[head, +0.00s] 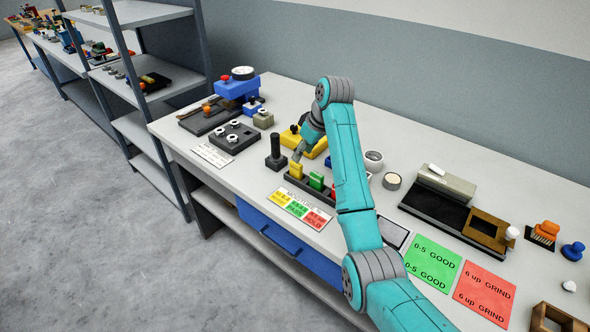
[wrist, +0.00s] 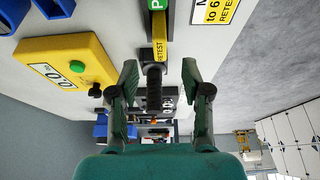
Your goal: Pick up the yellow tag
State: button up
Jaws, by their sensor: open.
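The yellow tag (head: 296,171) stands upright at the left end of a dark rack (head: 326,196) on the bench, beside a green tag (head: 316,181). In the wrist view the yellow tag (wrist: 159,50) shows the word RETEST, just beyond the gap between my fingertips. My gripper (head: 299,152) is above and close to the yellow tag. In the wrist view my gripper (wrist: 160,76) has its two fingers spread wide, with nothing held between them. The arm hides the right part of the rack in the head view.
A black-handled block (head: 276,153) stands just left of the rack; its ribbed handle (wrist: 154,88) shows between my fingers. A yellow meter (wrist: 62,62) with a green button lies close by. A coloured chart card (head: 300,207) lies in front of the rack.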

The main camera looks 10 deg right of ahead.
aim_at(296, 165)
jog(key=shift+x, duration=3.75)
grip_shut()
